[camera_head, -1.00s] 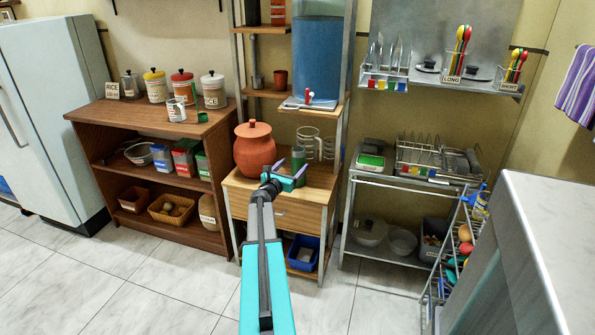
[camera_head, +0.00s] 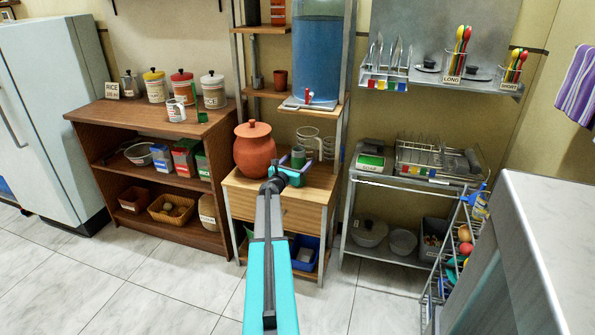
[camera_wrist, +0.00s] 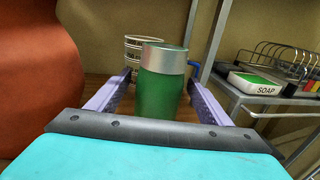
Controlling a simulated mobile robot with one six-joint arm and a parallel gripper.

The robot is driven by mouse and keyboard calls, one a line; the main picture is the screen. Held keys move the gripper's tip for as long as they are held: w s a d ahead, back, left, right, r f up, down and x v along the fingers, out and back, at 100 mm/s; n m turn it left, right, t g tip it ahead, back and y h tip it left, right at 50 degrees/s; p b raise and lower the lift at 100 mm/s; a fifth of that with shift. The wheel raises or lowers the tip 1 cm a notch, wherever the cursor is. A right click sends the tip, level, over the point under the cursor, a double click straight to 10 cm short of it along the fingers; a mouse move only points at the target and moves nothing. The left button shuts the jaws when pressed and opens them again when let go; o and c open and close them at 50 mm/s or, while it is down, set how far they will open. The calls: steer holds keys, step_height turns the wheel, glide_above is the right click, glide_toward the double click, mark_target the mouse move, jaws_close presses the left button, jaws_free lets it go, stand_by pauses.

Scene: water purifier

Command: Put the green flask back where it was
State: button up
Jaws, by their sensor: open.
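The green flask (camera_wrist: 162,88), with a silver cap, stands upright on the wooden stand (camera_head: 280,211) under the water purifier. In the head view the flask (camera_head: 298,156) shows just beyond my gripper (camera_head: 288,172), which hides its lower part. In the wrist view my gripper (camera_wrist: 160,100) is open, with one purple finger on each side of the flask. I see small gaps between the fingers and the flask. The flask's base is hidden behind the gripper body.
A terracotta pot (camera_head: 255,150) stands close to the left of my gripper. A clear mug (camera_head: 309,138) stands behind the flask. The water purifier tank (camera_head: 318,50) with its red tap is above. A rack with a soap box (camera_head: 370,162) is to the right.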

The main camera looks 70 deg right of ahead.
steer(key=shift+d, duration=0.1)
stand_by(0.5)
steer(key=c, duration=1.7)
steer(key=shift+r, duration=0.2)
